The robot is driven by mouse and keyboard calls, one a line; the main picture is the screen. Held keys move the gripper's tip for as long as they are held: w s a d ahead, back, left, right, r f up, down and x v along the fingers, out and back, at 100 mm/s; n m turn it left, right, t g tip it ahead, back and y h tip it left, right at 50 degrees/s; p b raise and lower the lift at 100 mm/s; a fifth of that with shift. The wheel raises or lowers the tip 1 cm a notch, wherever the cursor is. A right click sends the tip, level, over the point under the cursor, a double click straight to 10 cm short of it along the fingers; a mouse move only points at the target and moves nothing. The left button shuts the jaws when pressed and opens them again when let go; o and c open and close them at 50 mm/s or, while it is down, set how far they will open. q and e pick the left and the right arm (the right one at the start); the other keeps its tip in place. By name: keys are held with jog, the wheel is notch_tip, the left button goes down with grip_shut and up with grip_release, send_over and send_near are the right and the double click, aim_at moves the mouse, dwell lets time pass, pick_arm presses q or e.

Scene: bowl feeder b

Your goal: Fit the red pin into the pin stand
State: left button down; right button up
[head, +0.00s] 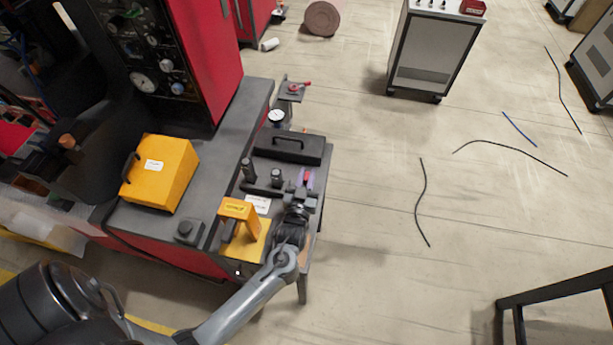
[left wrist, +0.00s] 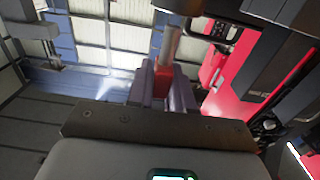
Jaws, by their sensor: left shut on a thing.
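My left gripper (head: 304,185) is over the right part of the grey bench top, its purple fingers pointing away from me. It is shut on the red pin (head: 307,176), of which only a small red piece shows in the head view. In the left wrist view, the pin's red part (left wrist: 161,82) sits between the purple fingers (left wrist: 158,95), and a grey shaft (left wrist: 171,42) extends beyond them. A low dark base with two short dark posts (head: 262,188), just left of the gripper, may be the pin stand; I cannot be sure. My right gripper is not in view.
A black case with a handle (head: 288,148) and a gauge (head: 276,117) lie behind the gripper. A yellow handled block (head: 240,212) stands close on its left, and a yellow box (head: 160,172) farther left. The floor right of the bench is open, with loose cables.

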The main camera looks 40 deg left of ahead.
pick_arm(q)
jog(key=shift+p, duration=0.35)
jog(key=shift+r, duration=0.1)
dwell(0.6)
jog(key=shift+f, duration=0.35)
dwell(0.5)
jog(key=shift+r+p, duration=0.2)
jog(key=shift+p, duration=0.15)
dwell(0.6)
dwell(0.6)
jog(key=shift+r+p, duration=0.2)
jog(key=shift+p, duration=0.25)
jog(key=shift+r+p, duration=0.3)
jog(key=shift+p, duration=0.15)
jog(key=shift+r, duration=0.15)
